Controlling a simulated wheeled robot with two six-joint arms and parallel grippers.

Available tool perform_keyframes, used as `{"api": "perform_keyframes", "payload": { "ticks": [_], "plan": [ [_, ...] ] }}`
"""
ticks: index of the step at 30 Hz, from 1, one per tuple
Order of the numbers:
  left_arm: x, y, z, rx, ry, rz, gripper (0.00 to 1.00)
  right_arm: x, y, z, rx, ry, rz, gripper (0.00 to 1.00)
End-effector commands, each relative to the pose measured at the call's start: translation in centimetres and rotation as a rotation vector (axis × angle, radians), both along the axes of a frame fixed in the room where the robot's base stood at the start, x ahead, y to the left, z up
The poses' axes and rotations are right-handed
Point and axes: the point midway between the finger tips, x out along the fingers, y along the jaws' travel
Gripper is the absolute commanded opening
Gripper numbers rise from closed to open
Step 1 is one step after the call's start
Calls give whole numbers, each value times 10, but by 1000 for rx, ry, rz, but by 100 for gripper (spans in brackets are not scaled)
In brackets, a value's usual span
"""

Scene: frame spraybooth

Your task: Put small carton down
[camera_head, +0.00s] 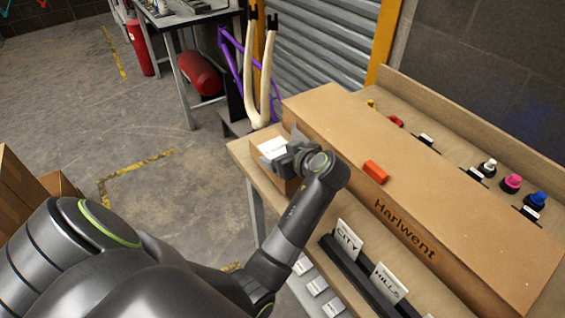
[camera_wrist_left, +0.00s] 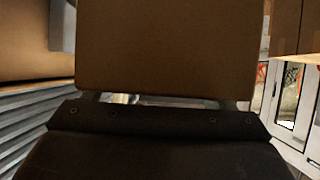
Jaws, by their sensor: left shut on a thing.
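The small carton (camera_head: 268,165) is brown with a white patch on top. It shows at the left end of the wooden bench, beside the end of the long Harlwent box. My left gripper (camera_head: 289,160) is shut on it. In the left wrist view the carton (camera_wrist_left: 170,50) fills the upper middle, directly in front of the gripper's dark body. The gripper hides part of the carton in the head view, and I cannot tell whether its underside touches the bench top. My right gripper is not in view.
CITY (camera_head: 347,241) and HILLS (camera_head: 388,283) cards stand in a black rack at the front. Coloured caps line the back. A cream fork (camera_head: 265,85) stands behind the bench.

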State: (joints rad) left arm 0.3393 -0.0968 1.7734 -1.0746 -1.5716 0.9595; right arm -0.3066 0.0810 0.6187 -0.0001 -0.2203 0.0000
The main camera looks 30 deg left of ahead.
Motion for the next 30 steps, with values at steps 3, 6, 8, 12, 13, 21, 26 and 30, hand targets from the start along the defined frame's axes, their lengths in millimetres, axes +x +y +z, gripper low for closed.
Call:
{"api": "perform_keyframes", "payload": {
  "ticks": [3,6,8,12,13,21,26,30],
  "plan": [
    [0,0,-18,1,5,-1,40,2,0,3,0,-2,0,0],
    [0,0,-28,1,3,-2,40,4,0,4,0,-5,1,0],
    [0,0,-31,0,0,-1,40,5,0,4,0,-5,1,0],
    [0,0,-32,1,-1,-2,40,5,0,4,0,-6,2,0],
    [0,0,-32,1,-1,-2,40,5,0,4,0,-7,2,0],
    [0,0,-34,0,2,-2,94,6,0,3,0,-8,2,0],
    [0,0,-34,0,2,-2,99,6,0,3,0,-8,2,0],
    [0,0,-33,0,2,-2,99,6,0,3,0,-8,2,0]
  ]
}}
